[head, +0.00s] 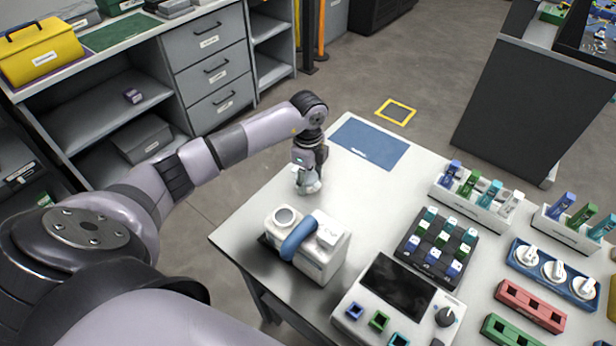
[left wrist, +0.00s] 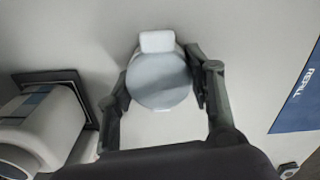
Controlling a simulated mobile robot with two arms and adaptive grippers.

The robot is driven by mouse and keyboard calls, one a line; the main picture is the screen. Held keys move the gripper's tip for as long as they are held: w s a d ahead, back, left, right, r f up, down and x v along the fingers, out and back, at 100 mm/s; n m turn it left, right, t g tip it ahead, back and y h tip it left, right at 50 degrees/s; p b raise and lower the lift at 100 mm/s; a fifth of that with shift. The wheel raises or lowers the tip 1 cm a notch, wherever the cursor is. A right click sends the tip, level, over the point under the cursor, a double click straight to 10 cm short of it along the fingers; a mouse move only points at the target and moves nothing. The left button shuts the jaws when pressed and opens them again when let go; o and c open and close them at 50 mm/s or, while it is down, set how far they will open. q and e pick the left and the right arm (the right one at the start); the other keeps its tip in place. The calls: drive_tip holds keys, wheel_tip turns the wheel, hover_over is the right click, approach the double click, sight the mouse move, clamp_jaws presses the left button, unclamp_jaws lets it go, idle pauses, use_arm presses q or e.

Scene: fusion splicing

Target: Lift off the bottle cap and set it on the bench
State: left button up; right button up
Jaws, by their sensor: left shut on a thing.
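My left gripper (head: 308,184) is over the white bench, near its far left edge. In the left wrist view its two fingers (left wrist: 161,95) stand on either side of a round pale grey bottle cap (left wrist: 160,85) with a small white tab, and are shut on it. In the head view the pale thing under the fingers is small and partly hidden. I cannot tell whether a bottle is under the cap or whether it touches the bench.
A white device with a blue handle (head: 298,240) stands close to the gripper; a blue REFILL mat (head: 369,143) lies beyond it. Racks, a dark block tray (head: 437,246) and a screen unit (head: 398,289) fill the right side. Bare bench (head: 375,200) lies between.

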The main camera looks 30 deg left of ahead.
use_arm(q)
drive_tip(key=shift+f, duration=0.15)
drive_tip(key=shift+f+b, duration=0.3)
drive_tip(key=shift+f, duration=0.15)
idle(0.7)
idle(0.3)
drive_tip(key=o, duration=1.1)
drive_tip(key=shift+o, duration=0.2)
drive_tip(key=shift+r, duration=0.15)
wheel_tip(320, 180, up, 6)
drive_tip(key=p, duration=0.5)
drive_tip(key=shift+p, duration=0.3)
